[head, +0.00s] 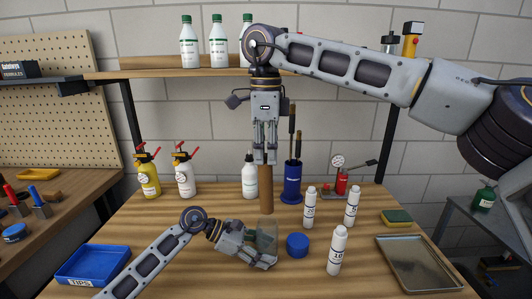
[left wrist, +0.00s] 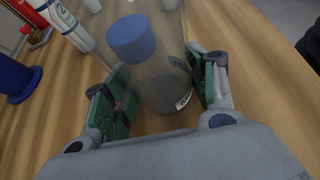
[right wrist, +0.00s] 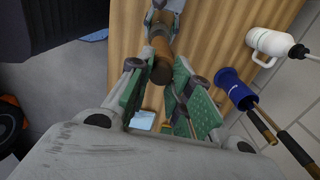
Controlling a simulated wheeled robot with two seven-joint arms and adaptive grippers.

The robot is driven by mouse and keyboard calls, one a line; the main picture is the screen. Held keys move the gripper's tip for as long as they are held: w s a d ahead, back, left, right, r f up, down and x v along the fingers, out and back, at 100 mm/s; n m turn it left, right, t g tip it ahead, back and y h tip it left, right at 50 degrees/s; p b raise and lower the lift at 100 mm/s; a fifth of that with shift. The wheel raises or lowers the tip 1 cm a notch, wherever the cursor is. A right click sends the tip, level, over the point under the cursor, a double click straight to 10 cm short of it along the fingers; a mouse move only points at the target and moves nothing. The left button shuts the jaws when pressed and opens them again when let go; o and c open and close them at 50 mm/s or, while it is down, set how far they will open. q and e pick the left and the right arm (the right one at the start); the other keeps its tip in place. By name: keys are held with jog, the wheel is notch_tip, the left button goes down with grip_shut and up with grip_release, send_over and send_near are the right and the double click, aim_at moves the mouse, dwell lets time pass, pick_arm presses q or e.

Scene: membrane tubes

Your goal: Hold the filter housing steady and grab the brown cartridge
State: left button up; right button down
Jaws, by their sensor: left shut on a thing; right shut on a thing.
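The clear filter housing (head: 267,238) stands on the table in the head view. My left gripper (head: 262,254) is shut around it, low down, and the left wrist view shows the housing (left wrist: 160,88) between its fingers (left wrist: 160,98). The brown cartridge (head: 266,190) is upright above the housing. My right gripper (head: 265,153) is shut on its top end, pointing down. In the right wrist view the cartridge (right wrist: 161,62) shows between the fingertips. Its lower end is at the housing's mouth; I cannot tell whether it is still partly inside.
A blue cap (head: 298,245) lies right of the housing. Several white bottles (head: 337,252) stand farther right. A blue holder with brushes (head: 291,184) stands behind. A blue tray (head: 93,265) is at the left and a metal tray (head: 418,263) at the right.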

pick_arm(q)
jog(key=o, duration=0.9)
jog(key=shift+a, duration=0.15)
jog(key=shift+v, duration=5.85)
